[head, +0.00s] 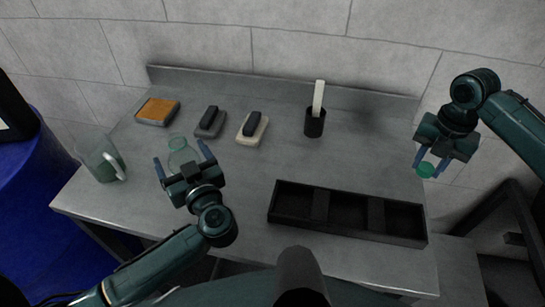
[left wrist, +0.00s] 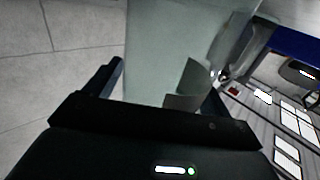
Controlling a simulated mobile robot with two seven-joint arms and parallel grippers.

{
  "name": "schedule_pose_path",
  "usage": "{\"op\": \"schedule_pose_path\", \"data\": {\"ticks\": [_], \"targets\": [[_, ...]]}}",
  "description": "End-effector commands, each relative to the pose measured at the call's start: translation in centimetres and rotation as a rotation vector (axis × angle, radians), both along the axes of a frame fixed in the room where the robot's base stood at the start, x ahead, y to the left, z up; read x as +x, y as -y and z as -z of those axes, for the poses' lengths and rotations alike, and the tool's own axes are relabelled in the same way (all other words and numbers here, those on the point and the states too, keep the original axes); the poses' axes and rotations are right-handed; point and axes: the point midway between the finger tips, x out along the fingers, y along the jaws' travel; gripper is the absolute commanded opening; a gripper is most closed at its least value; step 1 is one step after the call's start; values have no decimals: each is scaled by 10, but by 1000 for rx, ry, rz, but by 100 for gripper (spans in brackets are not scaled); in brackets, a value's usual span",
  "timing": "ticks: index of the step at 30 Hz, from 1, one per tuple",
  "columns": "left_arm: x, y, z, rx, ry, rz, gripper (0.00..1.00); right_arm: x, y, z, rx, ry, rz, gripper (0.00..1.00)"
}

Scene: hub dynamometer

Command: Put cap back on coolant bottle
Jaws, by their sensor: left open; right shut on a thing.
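The translucent coolant bottle (head: 181,157) stands on the grey table at left of centre, with a pale green rim at its top. My left gripper (head: 184,161) is open, with its fingers spread on either side of the bottle in the head view. In the left wrist view a translucent body, seemingly the bottle (left wrist: 165,50), shows between the two fingers; I cannot tell whether they touch it. My right gripper (head: 432,164) is shut on the green cap (head: 426,170), held up near the table's right edge, far from the bottle.
A clear jug (head: 101,160) with a white handle stands left of the bottle. A black divided tray (head: 347,213) lies front right. The table's middle is clear.

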Motion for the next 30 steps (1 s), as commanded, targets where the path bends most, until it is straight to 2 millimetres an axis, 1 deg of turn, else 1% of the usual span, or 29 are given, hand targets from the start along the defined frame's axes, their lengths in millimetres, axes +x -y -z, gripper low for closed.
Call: {"op": "schedule_pose_path", "data": {"ticks": [10, 27, 28, 30], "targets": [[0, 0, -1, -1, -1, 0, 82, 0, 0, -1, 0, 0, 0, 11], [0, 0, 0, -1, -1, 0, 35, 0, 0, 0, 0, 0, 0, 11], [0, 0, 0, -1, -1, 0, 33, 0, 0, 0, 0, 0, 0, 11], [0, 0, -1, 0, 0, 0, 33, 0, 0, -1, 0, 0, 0, 11]]}}
